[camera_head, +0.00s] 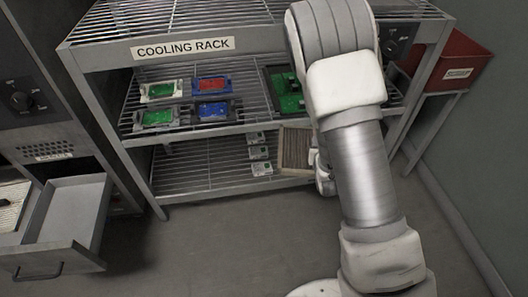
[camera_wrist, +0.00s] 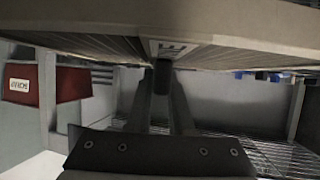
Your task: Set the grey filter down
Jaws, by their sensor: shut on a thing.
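The grey filter (camera_head: 295,148) is a flat, framed panel with fine slats. It is at the right part of the rack's lower level in the head view, partly hidden by my arm. It fills the top of the wrist view (camera_wrist: 100,42), with a pale label near its edge. My gripper (camera_wrist: 163,78) is shut on the filter's near edge. In the head view my gripper (camera_head: 318,162) is mostly hidden beside the filter. I cannot tell whether the filter touches the lower wire shelf (camera_head: 200,172).
The cooling rack (camera_head: 100,40) stands ahead. Its middle shelf holds small green, red and blue trays (camera_head: 212,84) and a larger green board (camera_head: 288,90). Small grey items (camera_head: 260,153) stand left of the filter. A red bin (camera_head: 455,62) is at right, an open drawer (camera_head: 70,215) at left.

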